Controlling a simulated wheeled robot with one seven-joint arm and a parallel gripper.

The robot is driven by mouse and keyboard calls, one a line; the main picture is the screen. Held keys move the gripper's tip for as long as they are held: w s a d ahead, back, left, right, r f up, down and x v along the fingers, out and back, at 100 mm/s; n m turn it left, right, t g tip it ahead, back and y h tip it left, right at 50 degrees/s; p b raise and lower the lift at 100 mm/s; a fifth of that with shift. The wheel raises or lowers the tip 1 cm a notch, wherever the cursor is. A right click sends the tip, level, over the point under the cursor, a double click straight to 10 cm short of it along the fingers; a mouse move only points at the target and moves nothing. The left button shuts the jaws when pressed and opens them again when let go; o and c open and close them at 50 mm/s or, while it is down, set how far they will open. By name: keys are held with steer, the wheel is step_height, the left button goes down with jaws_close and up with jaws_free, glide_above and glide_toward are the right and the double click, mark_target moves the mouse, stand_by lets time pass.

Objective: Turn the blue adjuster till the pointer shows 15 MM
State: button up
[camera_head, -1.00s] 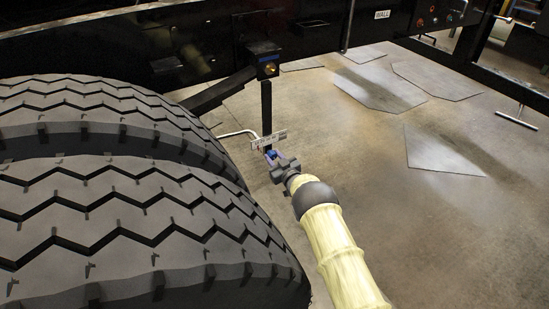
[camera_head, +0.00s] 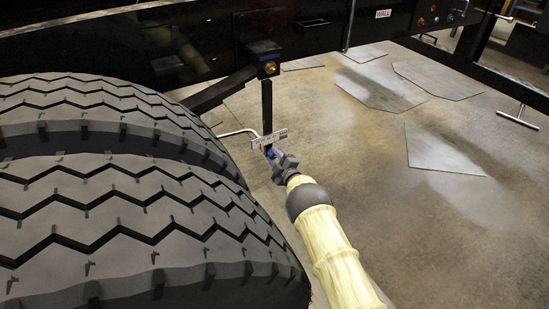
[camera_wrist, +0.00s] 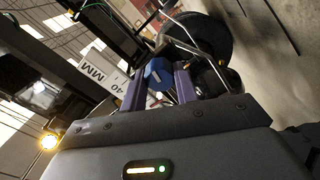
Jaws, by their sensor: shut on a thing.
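The blue adjuster (camera_wrist: 157,72) sits between the two purple fingers of my gripper (camera_wrist: 160,88) in the wrist view, and the fingers are shut on it. In the head view my gripper (camera_head: 275,157) meets the small blue adjuster (camera_head: 270,152) just below the scale plate. The white scale plate (camera_head: 268,139) is tilted in the head view, and its marks are too small to read. In the wrist view the scale plate (camera_wrist: 103,73) shows "MM" and "40" at its near end. A small reddish spot by the plate may be the pointer; its reading cannot be told.
Two large black tyres (camera_head: 120,215) fill the left, close to my arm. A black vertical bar (camera_head: 267,105) hangs from the dark chassis beam (camera_head: 200,40) above the plate. A bent silver rod (camera_head: 237,132) lies left of the plate.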

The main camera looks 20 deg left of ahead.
steer(key=shift+f+n, duration=0.1)
steer(key=shift+n, duration=1.1)
steer(key=o, duration=1)
steer(key=p+v, duration=0.7)
steer(key=v, duration=1)
steer(key=shift+s+d, duration=0.15)
steer(key=shift+s, duration=0.1)
